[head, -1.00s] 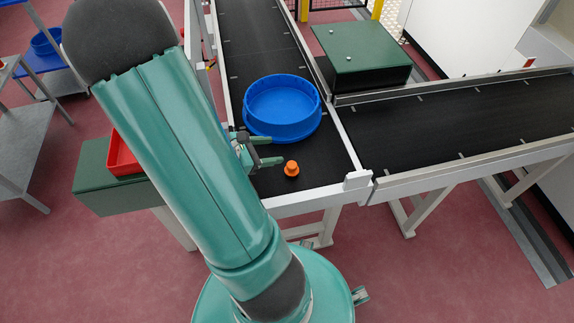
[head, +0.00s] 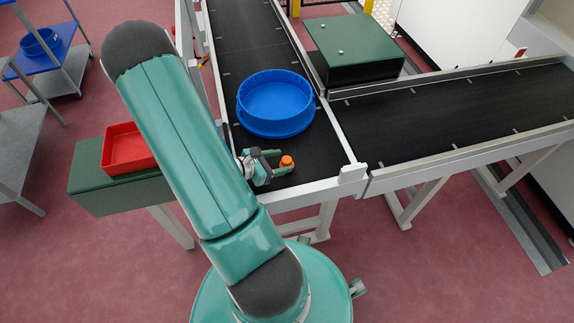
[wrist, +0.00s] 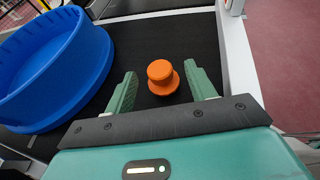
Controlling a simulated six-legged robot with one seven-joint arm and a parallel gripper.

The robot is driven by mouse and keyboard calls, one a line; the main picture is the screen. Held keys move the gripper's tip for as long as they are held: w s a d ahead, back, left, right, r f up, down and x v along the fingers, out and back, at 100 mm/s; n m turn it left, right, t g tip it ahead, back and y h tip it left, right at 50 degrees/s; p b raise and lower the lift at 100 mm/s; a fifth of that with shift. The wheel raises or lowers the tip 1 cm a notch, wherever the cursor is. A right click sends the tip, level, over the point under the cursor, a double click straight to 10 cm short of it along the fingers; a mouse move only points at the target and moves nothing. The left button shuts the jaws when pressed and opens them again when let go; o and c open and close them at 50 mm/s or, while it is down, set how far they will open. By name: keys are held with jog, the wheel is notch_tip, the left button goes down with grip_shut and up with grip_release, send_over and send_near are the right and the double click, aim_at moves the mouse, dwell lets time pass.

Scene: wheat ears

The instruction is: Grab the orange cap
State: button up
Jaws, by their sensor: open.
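The orange cap (head: 287,162) stands on the black conveyor belt near its front end. It is a small round piece with a wider rim at the bottom.
A large blue round tub (head: 276,104) stands on the belt (head: 240,45) just behind my gripper. It is close to the left finger in the wrist view (wrist: 85,70). A metal rail (head: 300,193) edges the belt's front. A red tray (head: 125,150) sits at the left.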

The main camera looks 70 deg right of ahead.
aim_at(285, 160)
jog(key=x, duration=0.5)
jog(key=shift+c, duration=0.4)
jog(key=c, duration=0.9)
